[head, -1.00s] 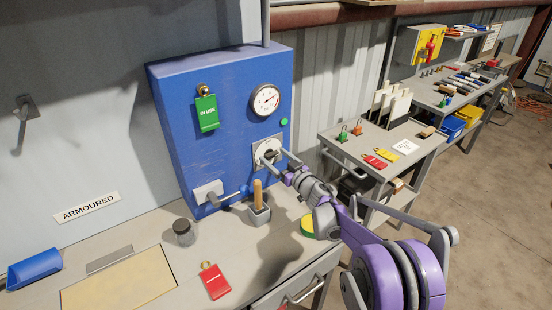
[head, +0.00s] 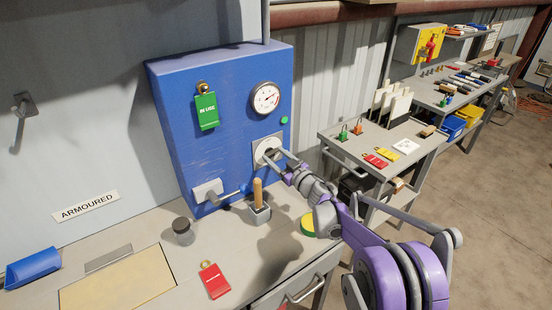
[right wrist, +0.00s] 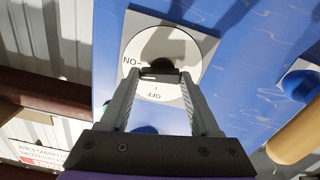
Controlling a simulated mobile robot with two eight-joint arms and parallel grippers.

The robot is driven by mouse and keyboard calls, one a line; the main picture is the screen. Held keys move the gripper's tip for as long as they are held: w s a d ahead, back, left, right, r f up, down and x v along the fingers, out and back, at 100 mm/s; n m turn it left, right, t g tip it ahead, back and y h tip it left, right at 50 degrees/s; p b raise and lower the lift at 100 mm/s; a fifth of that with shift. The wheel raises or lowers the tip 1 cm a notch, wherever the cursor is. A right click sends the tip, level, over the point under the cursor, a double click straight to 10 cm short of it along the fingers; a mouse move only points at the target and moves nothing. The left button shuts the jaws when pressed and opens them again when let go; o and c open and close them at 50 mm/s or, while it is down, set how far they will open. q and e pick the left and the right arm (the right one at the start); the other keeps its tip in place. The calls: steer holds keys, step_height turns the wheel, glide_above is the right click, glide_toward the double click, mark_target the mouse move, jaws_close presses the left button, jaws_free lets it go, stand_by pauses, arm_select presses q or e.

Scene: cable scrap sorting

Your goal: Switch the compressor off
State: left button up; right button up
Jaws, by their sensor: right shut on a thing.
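The compressor panel is a blue box (head: 215,150) on the wall side of the bench. Its rotary switch has a round white dial (head: 262,147) on a grey plate. In the right wrist view the dial (right wrist: 125,48) carries the words ON at the left and OFF at the bottom, both upside down. My right gripper (right wrist: 162,74) is shut on the dark switch knob (right wrist: 160,62) at the dial's middle. The fingers hide part of the knob, and I cannot tell its exact setting. My left gripper is out of view.
A gauge (head: 265,98) and a green IN USE tag (head: 206,111) are on the box. A lever (head: 230,195), a wooden-handled tool (head: 258,194), a dark jar (head: 183,231) and a red tag (head: 214,281) are below. A side table (head: 370,135) stands right.

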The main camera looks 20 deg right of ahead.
steer(key=n+b, duration=0.1)
steer(key=n, duration=0.2)
steer(key=shift+n, duration=0.3)
steer(key=n, duration=0.3)
steer(key=shift+a+n, duration=0.1)
steer(key=shift+n, duration=0.2)
steer(key=n, duration=0.4)
steer(key=shift+n+b, duration=0.3)
steer(key=shift+b, duration=0.05)
steer(key=shift+a+n, duration=0.1)
steer(key=shift+n, duration=1.8)
steer(key=o, duration=1.4)
steer(key=shift+c, duration=0.2)
steer(key=shift+s, duration=0.15)
